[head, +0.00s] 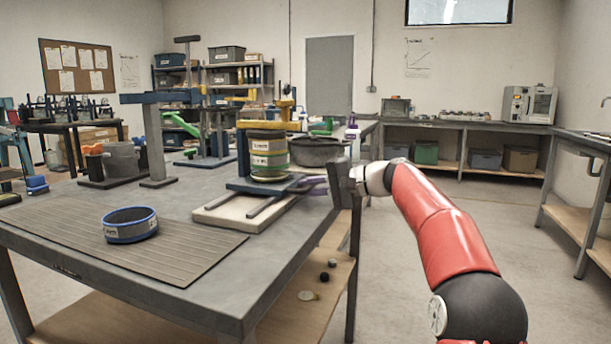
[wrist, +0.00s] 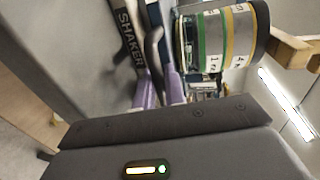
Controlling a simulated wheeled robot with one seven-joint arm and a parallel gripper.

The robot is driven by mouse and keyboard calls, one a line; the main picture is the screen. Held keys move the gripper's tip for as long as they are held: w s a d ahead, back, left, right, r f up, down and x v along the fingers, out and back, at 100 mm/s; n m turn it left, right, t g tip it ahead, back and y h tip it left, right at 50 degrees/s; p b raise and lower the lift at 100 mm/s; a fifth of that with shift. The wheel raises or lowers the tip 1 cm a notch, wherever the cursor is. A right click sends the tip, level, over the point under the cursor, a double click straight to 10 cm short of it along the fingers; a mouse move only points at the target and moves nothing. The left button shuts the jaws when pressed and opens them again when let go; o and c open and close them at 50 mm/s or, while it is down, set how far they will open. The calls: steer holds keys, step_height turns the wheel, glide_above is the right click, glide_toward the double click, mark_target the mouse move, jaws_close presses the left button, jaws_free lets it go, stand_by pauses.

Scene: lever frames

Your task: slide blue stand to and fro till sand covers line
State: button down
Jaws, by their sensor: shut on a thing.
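The blue stand (head: 238,186) sits on two dark rails over a pale base near the table's right edge. It carries a stack of round labelled sieves (head: 268,152) with yellow and green bands; the stack also shows in the wrist view (wrist: 222,45). My gripper (head: 312,182) is at the stand's right side. In the wrist view its two purple fingers (wrist: 160,88) are shut on a dark curved handle (wrist: 153,48), beside a plate lettered SHAKER (wrist: 130,38). I cannot make out sand or a line in either view.
A blue-rimmed sieve ring (head: 130,225) lies on a ribbed mat (head: 62,232) at the front left of the table (head: 190,282). A dark round pan (head: 318,151) stands behind the stack. A grey post stand (head: 155,140) is to the left. The rails' front part is bare.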

steer(key=shift+w+d+r, duration=0.1)
steer(key=shift+w, duration=0.05)
steer(key=c, duration=1.6)
jaws_free()
steer(key=shift+w, duration=0.1)
steer(key=shift+v, duration=3.85)
steer(key=shift+o, duration=0.2)
